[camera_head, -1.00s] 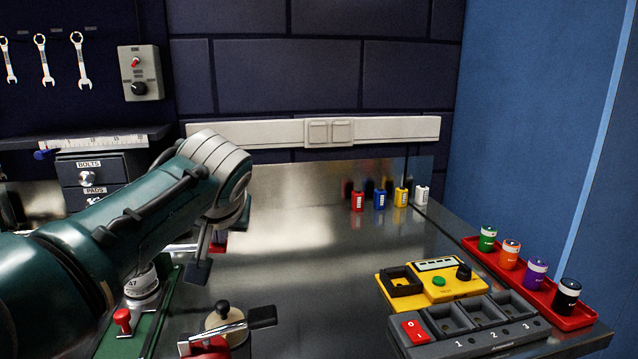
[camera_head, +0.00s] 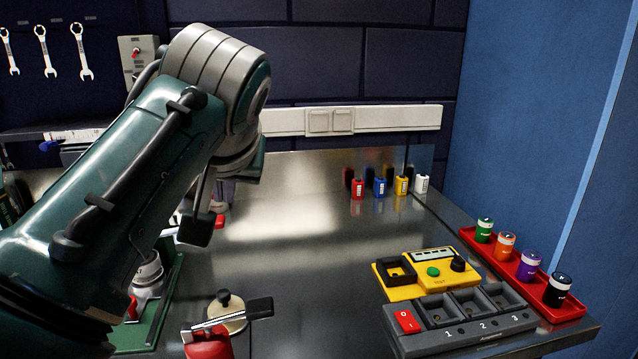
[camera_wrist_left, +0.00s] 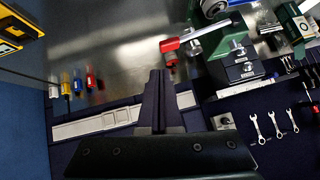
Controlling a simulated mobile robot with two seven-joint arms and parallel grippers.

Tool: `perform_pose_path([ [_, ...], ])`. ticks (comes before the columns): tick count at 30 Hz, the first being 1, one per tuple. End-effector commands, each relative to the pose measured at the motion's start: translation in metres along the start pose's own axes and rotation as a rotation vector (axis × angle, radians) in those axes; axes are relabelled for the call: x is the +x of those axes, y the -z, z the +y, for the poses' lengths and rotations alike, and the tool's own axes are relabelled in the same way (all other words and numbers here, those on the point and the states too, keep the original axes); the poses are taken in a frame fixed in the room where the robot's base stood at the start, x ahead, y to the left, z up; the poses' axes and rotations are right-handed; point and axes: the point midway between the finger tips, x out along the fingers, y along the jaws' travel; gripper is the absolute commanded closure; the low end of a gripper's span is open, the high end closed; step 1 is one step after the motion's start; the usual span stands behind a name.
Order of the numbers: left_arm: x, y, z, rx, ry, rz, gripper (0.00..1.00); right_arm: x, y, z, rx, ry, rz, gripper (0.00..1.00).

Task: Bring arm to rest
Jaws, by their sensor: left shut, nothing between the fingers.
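My left arm (camera_head: 125,195), dark green with a grey ringed joint, reaches in from the left of the head view, raised over the bench. My left gripper (camera_head: 197,230) hangs below that joint, pointing down, clear of the bench top. In the left wrist view the fingers (camera_wrist_left: 157,75) are together with nothing between them. The arm hides part of the drawers and the green fixture behind it. My right gripper is in neither view.
A yellow tester (camera_head: 432,272), a grey numbered tray (camera_head: 470,325) and a red tray (camera_head: 570,313) with several coloured cylinders stand right. Small coloured bottles (camera_head: 380,187) stand at the back. The bench middle is clear.

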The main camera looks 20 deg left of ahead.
Motion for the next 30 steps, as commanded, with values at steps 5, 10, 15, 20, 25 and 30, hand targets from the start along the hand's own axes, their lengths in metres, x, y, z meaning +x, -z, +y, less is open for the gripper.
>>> perform_pose_path([
  [5,0.0,0.0,0.0,0.0,0.0,0.0,1.0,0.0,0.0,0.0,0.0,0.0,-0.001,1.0],
  [10,0.0,0.0,0.0,0.0,0.0,0.001,1.0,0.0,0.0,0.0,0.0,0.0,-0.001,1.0],
  [15,0.0,0.0,0.0,0.0,0.0,0.001,1.0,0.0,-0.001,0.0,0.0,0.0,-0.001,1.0],
  [20,0.003,-0.021,-0.004,0.027,-0.015,-0.026,1.0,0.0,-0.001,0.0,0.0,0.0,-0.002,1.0],
  [25,-0.002,-0.105,-0.018,0.152,-0.104,-0.128,1.0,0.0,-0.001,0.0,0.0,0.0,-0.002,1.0],
  [30,-0.032,-0.187,-0.031,0.308,-0.243,-0.233,1.0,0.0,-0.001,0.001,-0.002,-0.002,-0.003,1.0],
])
